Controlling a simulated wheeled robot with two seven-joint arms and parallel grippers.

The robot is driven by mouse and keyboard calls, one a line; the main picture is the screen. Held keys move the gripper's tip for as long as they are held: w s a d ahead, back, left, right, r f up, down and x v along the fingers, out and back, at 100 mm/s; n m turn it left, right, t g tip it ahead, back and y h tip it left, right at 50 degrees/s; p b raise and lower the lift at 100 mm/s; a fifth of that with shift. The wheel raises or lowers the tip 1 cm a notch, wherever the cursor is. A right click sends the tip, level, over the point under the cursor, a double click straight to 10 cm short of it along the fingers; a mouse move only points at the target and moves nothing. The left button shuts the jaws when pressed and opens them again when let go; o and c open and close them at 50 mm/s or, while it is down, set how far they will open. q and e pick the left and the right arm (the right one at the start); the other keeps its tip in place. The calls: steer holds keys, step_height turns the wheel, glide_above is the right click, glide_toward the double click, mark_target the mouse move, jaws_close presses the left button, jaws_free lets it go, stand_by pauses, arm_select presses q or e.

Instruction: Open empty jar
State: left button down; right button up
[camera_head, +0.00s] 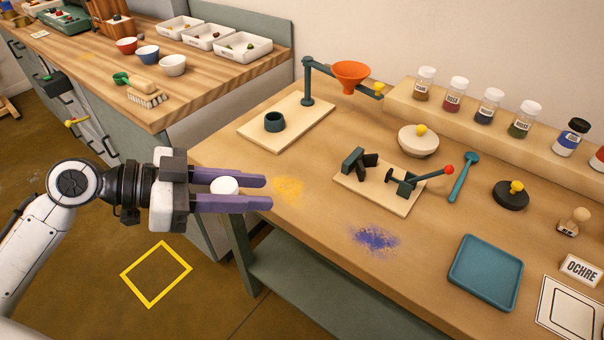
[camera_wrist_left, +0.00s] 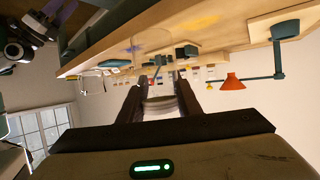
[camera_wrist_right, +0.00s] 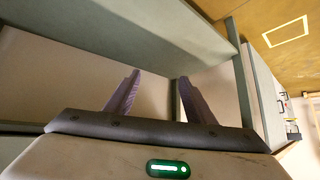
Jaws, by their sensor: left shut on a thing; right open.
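My left gripper (camera_head: 266,192) is shut on a white-capped thing (camera_head: 225,186), held upright in the air off the table's left edge. Its round white top matches the caps on the shelf jars. Purple fingers hide most of what is below the cap, so I cannot tell if the body is empty. The left wrist view shows it pale and cylindrical (camera_wrist_left: 160,106) between the fingers. My right gripper (camera_wrist_right: 155,88) shows only in its own wrist view, open and empty, near the grey-green frame under a table.
Several jars (camera_head: 456,97) stand on the raised shelf. A board with a dark clamp (camera_head: 378,185), a teal tray (camera_head: 485,272), a cup (camera_head: 275,121) and a funnel (camera_head: 352,76) occupy the table. The table's left front surface is mostly clear, with yellow and blue powder stains.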

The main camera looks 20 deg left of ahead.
arm_select(q)
steer(key=w+d+r+m+g+h, duration=0.1)
steer(key=w+d+r, duration=0.15)
steer(key=w, duration=0.45)
steer(key=w+d+r+m+g, duration=0.1)
steer(key=w+d+r, duration=0.1)
steer(key=w+d, duration=0.3)
steer(key=f, duration=0.3)
steer(key=w+f, duration=0.1)
steer(key=f, duration=0.2)
steer(key=a+f, duration=0.1)
steer(key=f, duration=0.2)
steer(key=shift+w+f, duration=0.25)
steer(key=shift+w, duration=0.1)
steer(key=shift+f, duration=0.2)
steer(key=c, duration=1.3)
jaws_free()
arm_select(e)
steer(key=shift+s+f, duration=0.65)
steer(key=shift+s, duration=0.2)
